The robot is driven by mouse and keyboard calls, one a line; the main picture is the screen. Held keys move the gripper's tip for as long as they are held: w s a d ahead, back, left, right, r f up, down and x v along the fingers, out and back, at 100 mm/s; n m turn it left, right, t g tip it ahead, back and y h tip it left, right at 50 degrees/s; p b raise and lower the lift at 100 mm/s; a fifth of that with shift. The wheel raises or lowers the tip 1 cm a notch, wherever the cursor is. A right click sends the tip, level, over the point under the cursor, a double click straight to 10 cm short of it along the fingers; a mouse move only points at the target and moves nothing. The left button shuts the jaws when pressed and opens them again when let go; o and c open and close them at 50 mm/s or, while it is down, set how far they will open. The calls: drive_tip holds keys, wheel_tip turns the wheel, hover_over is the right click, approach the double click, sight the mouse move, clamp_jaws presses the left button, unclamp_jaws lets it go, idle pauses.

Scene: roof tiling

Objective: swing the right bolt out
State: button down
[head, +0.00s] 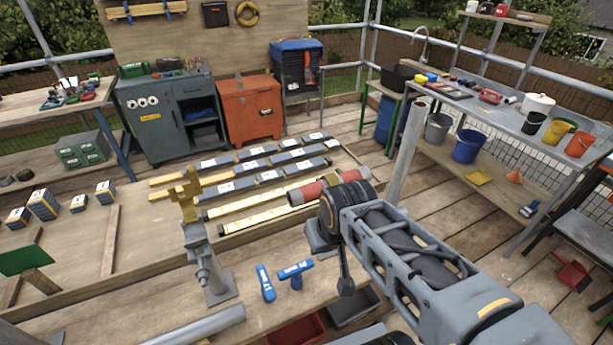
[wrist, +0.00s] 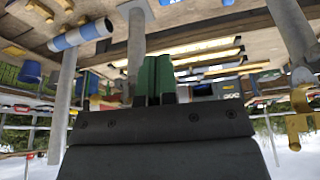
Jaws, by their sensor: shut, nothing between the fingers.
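A yellow coupler (head: 187,190) sits at the top of a short grey post (head: 212,272) left of my arm in the head view, with its upper parts sticking up. A yellow bracket (wrist: 299,108), apparently the same coupler, shows at the right edge of the upside-down wrist view. Its separate bolts are too small to tell apart, so I cannot tell how the right one stands. My gripper (wrist: 155,62) has green fingers, shut together and empty, apart from the yellow part. In the head view my arm hides the fingers.
Two blue tools (head: 265,283) lie on the boards near the post, with a red tray (head: 296,331) in front. A grey tube (head: 197,327) lies at the front left. A tall grey pole (head: 405,150) stands behind my arm. Yellow and grey strips (head: 255,213) lie behind.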

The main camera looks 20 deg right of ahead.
drive_tip(key=shift+a, duration=0.2)
drive_tip(key=shift+r, duration=0.1)
drive_tip(key=w+d+r+n+g+p, duration=0.2)
drive_tip(key=w+r+n, duration=0.2)
drive_tip(key=w+n, duration=0.3)
drive_tip(key=w+d+r+n+g+h+p, duration=0.1)
drive_tip(key=w+d+r+n+g+p, duration=0.1)
drive_tip(key=w+r+n, duration=0.3)
drive_tip(key=w+d+r+n+g+p, duration=0.2)
drive_tip(key=w+r+n+g, duration=0.2)
drive_tip(key=w+n, duration=0.5)
drive_tip(key=shift+w+r+n, duration=0.25)
drive_tip(key=shift+w+n, duration=0.15)
drive_tip(key=shift+w, duration=0.65)
